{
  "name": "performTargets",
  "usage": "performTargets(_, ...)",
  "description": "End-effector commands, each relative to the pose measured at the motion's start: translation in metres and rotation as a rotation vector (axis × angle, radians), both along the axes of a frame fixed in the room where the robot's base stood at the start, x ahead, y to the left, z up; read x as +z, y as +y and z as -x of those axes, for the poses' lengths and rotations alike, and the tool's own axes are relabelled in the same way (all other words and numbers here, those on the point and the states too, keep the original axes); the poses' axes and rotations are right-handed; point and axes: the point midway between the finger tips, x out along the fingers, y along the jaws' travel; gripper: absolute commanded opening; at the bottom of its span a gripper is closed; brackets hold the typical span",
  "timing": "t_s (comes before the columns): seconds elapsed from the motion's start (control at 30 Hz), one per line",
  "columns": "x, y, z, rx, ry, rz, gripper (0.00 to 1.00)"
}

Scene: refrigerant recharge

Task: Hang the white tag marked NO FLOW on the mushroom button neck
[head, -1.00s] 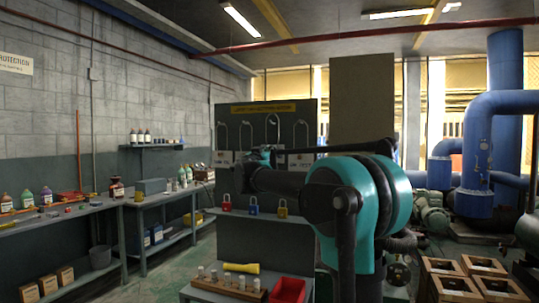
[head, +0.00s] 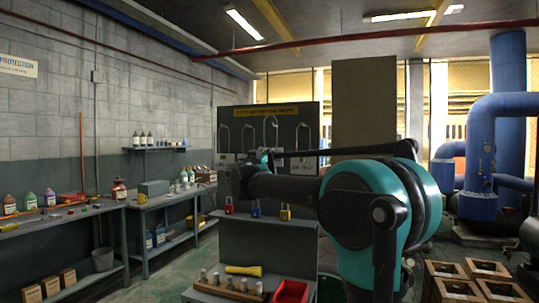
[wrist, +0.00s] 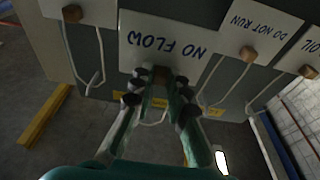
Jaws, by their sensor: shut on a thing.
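The white NO FLOW tag (wrist: 165,42) shows upside down in the middle of the wrist view, with a brown block at its edge and a pale loop of cord below. My gripper (wrist: 160,84) is shut on that block, its two dark fingertips on either side of it. The tag is close to the grey board and looks flat; I cannot tell whether it touches. In the head view my gripper (head: 262,158) is in front of the board, small and dark, and the NO FLOW tag cannot be made out. I cannot identify the mushroom button in either view.
The DO NOT RUN tag (wrist: 249,28) is close on the right, and another white tag (wrist: 85,10) on the left. The board (head: 290,112) stands behind a bench with padlocks (head: 256,211), a yellow tool (head: 243,270) and a red bin (head: 291,291).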

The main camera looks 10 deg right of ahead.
Motion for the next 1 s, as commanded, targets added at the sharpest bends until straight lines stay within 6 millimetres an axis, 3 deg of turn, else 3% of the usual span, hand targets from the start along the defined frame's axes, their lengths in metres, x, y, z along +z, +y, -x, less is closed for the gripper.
performTargets(0.5,0.000,0.017,0.031,0.000,0.000,0.001,0.00)
performTargets(1.0,0.000,0.015,0.026,-0.002,0.000,0.000,0.00)
